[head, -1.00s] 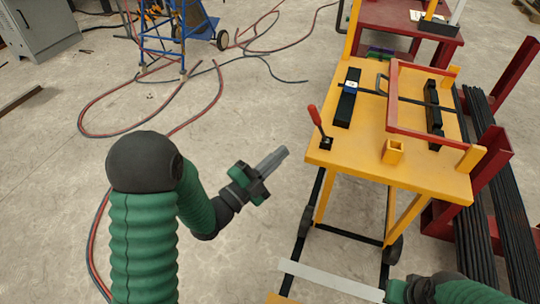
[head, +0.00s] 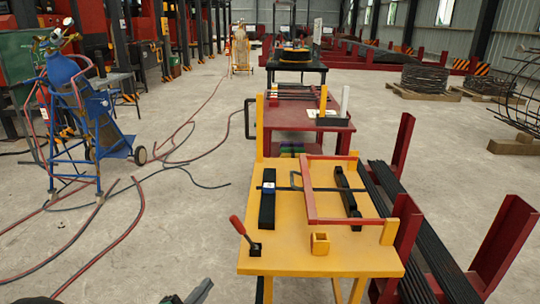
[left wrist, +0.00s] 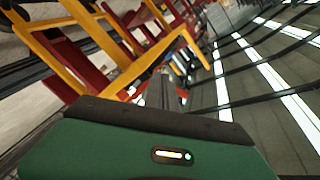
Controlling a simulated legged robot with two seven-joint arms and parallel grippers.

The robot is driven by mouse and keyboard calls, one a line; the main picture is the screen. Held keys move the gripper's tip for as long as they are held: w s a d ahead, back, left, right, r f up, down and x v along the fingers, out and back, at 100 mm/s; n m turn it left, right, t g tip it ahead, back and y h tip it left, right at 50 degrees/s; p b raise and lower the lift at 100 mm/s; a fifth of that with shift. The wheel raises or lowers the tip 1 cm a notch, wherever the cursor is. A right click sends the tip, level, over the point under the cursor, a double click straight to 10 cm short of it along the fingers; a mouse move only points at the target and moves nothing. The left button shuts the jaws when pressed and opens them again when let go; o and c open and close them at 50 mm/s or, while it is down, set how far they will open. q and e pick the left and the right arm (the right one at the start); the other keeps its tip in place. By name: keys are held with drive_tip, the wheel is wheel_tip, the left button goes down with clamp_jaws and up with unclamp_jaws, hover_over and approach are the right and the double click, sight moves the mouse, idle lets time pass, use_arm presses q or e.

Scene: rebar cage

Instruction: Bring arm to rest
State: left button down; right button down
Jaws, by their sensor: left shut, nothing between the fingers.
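My left gripper (head: 198,292) shows only by its grey fingertips at the bottom edge of the head view, over the floor to the left of the yellow table. In the left wrist view my left gripper (left wrist: 168,92) has its fingers together with nothing between them. A dark rounded part of my left arm shows at the bottom left corner of the head view. My right gripper is in neither view.
The yellow table (head: 290,262) holds a red-handled lever (head: 243,232), black blocks and a red frame (head: 308,190). A red table (head: 280,115) stands behind it, dark bars (head: 415,245) lie to its right. Hoses (head: 115,240) and a blue cylinder cart (head: 85,125) are left.

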use_arm(q)
drive_tip(key=s+a+f+n+g+y, duration=0.3)
drive_tip(key=s+f+n+g+y, duration=0.25)
drive_tip(key=n, duration=0.25)
drive_tip(key=s+d+f+n+g, duration=0.1)
drive_tip(key=s+f+n+g, duration=0.2)
drive_tip(key=s+n+g, duration=0.75)
drive_tip(key=s+r+m+t+p, duration=0.1)
drive_tip(key=s+r+m+p, duration=0.1)
drive_tip(key=r+p, duration=1.6)
drive_tip(key=s+d+r+m+t+p, duration=0.1)
drive_tip(key=s+r+m+p, duration=0.1)
drive_tip(key=r+p, duration=1.7)
drive_tip(key=shift+s+r+t+p, duration=0.3)
drive_tip(key=shift+s+t+p, duration=0.15)
drive_tip(key=shift+p, duration=0.4)
drive_tip(key=shift+w, duration=0.1)
